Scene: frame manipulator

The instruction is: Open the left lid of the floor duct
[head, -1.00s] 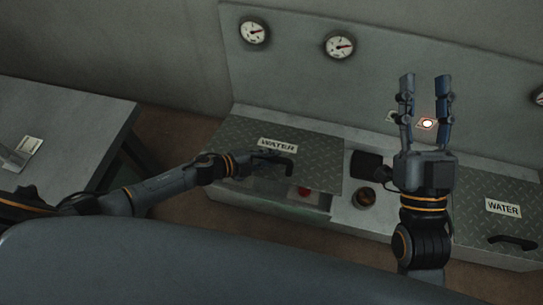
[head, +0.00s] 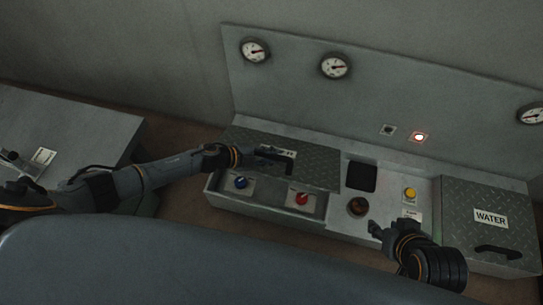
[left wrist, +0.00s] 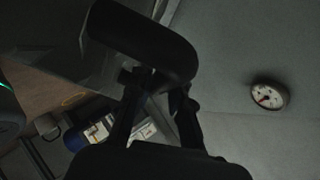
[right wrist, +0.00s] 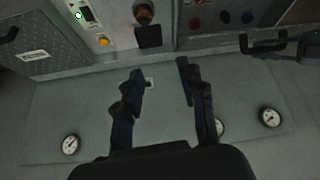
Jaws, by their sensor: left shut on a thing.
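The left lid (head: 315,165) of the floor duct is a dark tread-plate panel, raised at its front edge. The compartment under it shows a blue knob (head: 241,182) and a red knob (head: 302,198). My left gripper (head: 268,158) is shut on the lid's black handle, which also shows as a thick dark bar in the left wrist view (left wrist: 150,40). The handle partly hides the lid's label. My right gripper (head: 382,232) is low, near the front of the duct and right of the left lid. Its fingers are apart and empty in the right wrist view (right wrist: 160,73).
The right lid (head: 510,210), marked WATER, is closed. Between the lids are a dark square recess (head: 361,177), a brown knob (head: 358,206) and a yellow button (head: 409,193). Gauges (head: 334,66) and a lit button (head: 419,137) are on the back panel. A grey table (head: 95,130) stands at left.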

